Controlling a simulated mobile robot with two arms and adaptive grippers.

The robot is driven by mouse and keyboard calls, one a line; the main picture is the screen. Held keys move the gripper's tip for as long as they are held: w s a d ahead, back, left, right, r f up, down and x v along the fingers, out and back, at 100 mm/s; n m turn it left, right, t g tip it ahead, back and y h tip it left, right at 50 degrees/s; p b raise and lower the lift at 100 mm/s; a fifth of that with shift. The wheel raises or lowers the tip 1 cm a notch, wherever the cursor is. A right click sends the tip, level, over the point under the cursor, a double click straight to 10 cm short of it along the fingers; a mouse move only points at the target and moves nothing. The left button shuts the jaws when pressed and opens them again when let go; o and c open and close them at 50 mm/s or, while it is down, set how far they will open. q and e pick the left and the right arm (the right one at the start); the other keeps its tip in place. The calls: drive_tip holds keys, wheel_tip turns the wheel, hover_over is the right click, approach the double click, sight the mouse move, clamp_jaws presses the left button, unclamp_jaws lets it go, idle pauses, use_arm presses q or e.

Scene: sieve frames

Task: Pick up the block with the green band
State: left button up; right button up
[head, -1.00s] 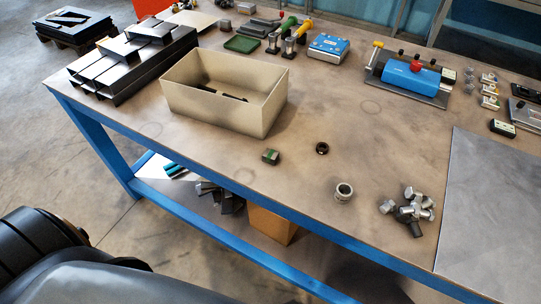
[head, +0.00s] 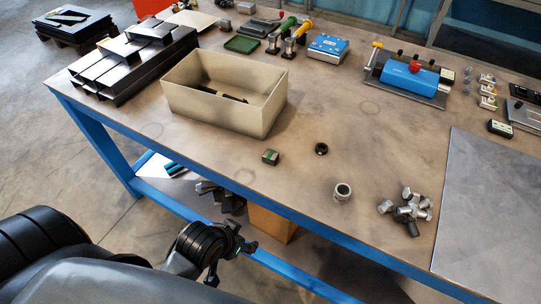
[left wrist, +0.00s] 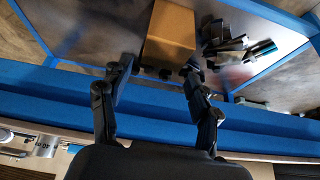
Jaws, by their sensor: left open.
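The block with the green band (head: 271,156) is a small dark block on the bench top, near its front edge, in front of the cream bin. My left gripper (head: 228,262) is low in front of the bench, below the height of its top and apart from the block. In the left wrist view its two fingers (left wrist: 150,75) are spread with nothing between them. Behind them are the blue bench frame (left wrist: 60,95) and a cardboard box (left wrist: 170,35). The block cannot be made out in the left wrist view. My right gripper is not in view.
The cream bin (head: 185,106) stands behind the block. A dark ring (head: 321,149), a metal collar (head: 342,191) and a pile of metal fittings (head: 408,208) lie to the right. Black channels (head: 130,65) are stacked at left. The blue front rail (head: 310,235) lies between gripper and block.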

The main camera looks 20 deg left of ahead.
use_arm(q)
drive_tip(key=w+a+r+n+t, duration=0.1)
drive_tip(key=w+r+t, duration=0.3)
drive_tip(key=r, duration=0.3)
drive_tip(key=w+a+r+t, duration=0.1)
drive_tip(key=w+r+t, duration=0.3)
drive_tip(key=w+r, duration=0.15)
drive_tip(key=p, duration=0.1)
approach(271, 154)
drive_tip(key=x, duration=0.4)
drive_tip(key=shift+w+a+f, duration=0.15)
drive_tip(key=shift+a+f, duration=0.1)
drive_tip(key=shift+a, duration=0.05)
drive_tip(key=shift+w+d+p, duration=0.1)
drive_tip(key=shift+w+p, duration=0.35)
drive_tip(key=x, duration=0.1)
drive_tip(key=p+x, duration=0.1)
drive_tip(key=x, duration=0.1)
drive_tip(key=shift+w+d+f, duration=0.15)
drive_tip(key=shift+w+d, duration=0.1)
drive_tip(key=shift+w, duration=0.05)
drive_tip(key=shift+w+f, duration=0.25)
drive_tip(key=shift+w, duration=0.2)
drive_tip(key=shift+s, duration=0.1)
drive_tip(key=shift+c, duration=1.1)
clamp_jaws()
